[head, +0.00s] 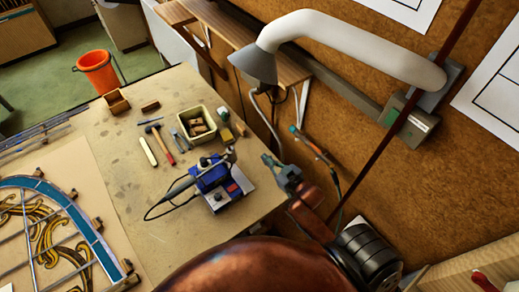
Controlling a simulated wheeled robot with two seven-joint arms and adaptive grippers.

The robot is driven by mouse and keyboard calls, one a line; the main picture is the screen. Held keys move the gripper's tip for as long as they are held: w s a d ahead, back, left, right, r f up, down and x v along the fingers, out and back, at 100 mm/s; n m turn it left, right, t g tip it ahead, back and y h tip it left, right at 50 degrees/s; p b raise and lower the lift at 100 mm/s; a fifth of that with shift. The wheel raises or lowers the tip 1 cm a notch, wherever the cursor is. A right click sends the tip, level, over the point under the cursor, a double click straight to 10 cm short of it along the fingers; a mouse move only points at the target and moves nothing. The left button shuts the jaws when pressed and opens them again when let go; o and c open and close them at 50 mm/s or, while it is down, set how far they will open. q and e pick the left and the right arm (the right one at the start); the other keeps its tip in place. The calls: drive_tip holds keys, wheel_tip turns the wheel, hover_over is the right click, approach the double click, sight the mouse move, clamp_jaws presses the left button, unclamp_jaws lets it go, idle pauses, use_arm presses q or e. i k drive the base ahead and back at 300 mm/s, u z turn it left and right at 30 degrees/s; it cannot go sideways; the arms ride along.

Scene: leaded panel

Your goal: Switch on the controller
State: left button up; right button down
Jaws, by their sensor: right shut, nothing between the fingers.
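The controller (212,178) is a blue box on a pale base on the right part of the workbench. A red switch (235,190) shows on its right side. I cannot tell the switch's position. A dark cable loops out to its left. My right gripper (268,159) is shut and empty, to the right of the controller by the bench's right edge. It is apart from the controller in the picture. My left gripper is not in view.
A fume hood (254,64) on a thick white arm hangs over the bench's far right. A cream bin (196,125) and hand tools, including a red-handled hammer (164,149), lie behind the controller. A leaded panel (80,222) lies at left. The bench's middle is clear.

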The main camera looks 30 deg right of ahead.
sight(235, 187)
drive_tip(key=z, duration=1.25)
drive_tip(key=k, duration=1.05)
drive_tip(key=u, duration=1.1)
drive_tip(key=i, duration=0.5)
drive_tip(key=u, duration=0.05)
